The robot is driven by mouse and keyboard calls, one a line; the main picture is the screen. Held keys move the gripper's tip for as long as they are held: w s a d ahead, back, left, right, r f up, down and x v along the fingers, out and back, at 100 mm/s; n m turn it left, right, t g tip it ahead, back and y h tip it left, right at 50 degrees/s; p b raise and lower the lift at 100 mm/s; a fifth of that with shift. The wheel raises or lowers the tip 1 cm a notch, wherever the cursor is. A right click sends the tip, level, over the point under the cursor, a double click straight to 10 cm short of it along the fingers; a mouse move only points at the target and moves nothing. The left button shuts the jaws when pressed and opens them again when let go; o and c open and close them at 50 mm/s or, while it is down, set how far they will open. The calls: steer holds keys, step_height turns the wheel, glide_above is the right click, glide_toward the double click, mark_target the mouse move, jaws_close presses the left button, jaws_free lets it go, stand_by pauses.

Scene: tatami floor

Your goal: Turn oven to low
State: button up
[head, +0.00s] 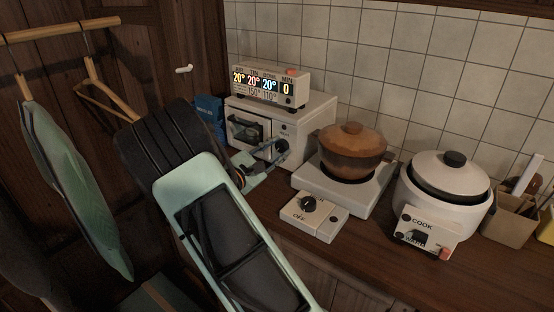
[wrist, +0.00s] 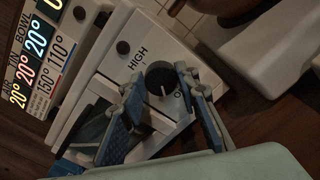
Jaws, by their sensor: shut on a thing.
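The oven (head: 318,120) is a small white box on the wooden counter, with a dark glass door on the left of its front. Its round black knob (wrist: 160,76) shows in the wrist view, with a white pointer mark at its lower side. HIGH is printed above the knob; a label below is partly hidden by a finger. My gripper (wrist: 160,80) has its two blue-grey fingers on either side of the knob and is shut on it. In the head view my gripper (head: 268,156) reaches the oven's front from the left, and the knob (head: 282,146) shows at its tips.
A display box (head: 270,84) with temperature readouts stands on the oven. To the right are a hot plate (head: 320,190) bearing a brown lidded pot (head: 353,150), its control box (head: 314,214) and a white rice cooker (head: 443,195). Clothes hangers (head: 105,100) hang at left.

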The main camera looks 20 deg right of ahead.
steer(key=m+b, duration=0.3)
steer(key=b, duration=0.2)
steer(key=f+m+b, duration=0.1)
steer(key=m+b, duration=0.2)
steer(key=b, duration=0.1)
steer(key=shift+b, duration=0.35)
steer(key=m+b, duration=0.3)
steer(key=b, duration=0.1)
steer(key=shift+b, duration=0.3)
steer(key=shift+r+m+b, duration=0.15)
steer(key=shift+m+b, duration=0.45)
steer(key=shift+b, duration=0.3)
steer(key=shift+r+m, duration=0.15)
steer(key=shift+m, duration=0.15)
steer(key=o, duration=1.1)
steer(key=shift+s, duration=0.1)
steer(key=v, duration=1.2)
